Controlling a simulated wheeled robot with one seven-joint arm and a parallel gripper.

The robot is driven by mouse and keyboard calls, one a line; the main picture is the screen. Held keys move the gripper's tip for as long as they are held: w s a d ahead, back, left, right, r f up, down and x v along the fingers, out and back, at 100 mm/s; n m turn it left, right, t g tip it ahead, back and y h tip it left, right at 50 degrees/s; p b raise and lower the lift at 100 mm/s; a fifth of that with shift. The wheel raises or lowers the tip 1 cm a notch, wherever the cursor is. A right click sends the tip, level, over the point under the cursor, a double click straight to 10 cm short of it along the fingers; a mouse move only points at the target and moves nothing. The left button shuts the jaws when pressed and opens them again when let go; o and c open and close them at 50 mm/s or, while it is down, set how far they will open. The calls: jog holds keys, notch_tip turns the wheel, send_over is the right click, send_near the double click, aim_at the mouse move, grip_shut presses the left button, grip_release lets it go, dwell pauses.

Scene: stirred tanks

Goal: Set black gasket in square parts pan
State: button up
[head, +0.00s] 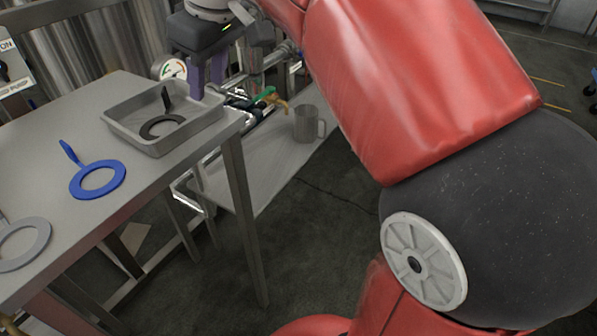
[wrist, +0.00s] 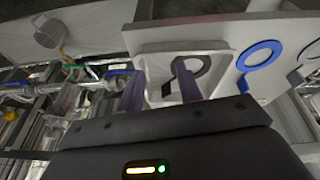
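The black gasket (head: 163,125), a flat ring with a raised tab, lies inside the square metal parts pan (head: 188,134) on the steel table in the head view. It also shows in the pan in the wrist view (wrist: 204,62), partly behind one finger. My gripper (head: 207,82) has purple fingers and is at the pan's right far side, beside the gasket's tab. The gasket appears released.
A blue gasket (head: 97,181) and a grey gasket (head: 22,243) lie on the steel table (head: 145,205) nearer the front. A metal mug (head: 307,125) stands on a lower surface to the right. A gauge (head: 173,70) and pipework with valves are behind the pan, close to my gripper.

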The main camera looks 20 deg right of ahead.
jog(key=s+d+f+m+t+h, duration=0.1)
jog(key=s+d+f+m, duration=0.3)
jog(key=s+f, duration=0.4)
jog(key=s+d+f+m+t, duration=0.1)
jog(key=s+d+f+m, duration=0.2)
jog(key=s+f, duration=0.5)
notch_tip(320, 180, down, 4)
jog(key=shift+s+d+r+m+h, duration=0.2)
jog(key=shift+d+m+h, duration=0.2)
jog(key=shift+m, duration=0.2)
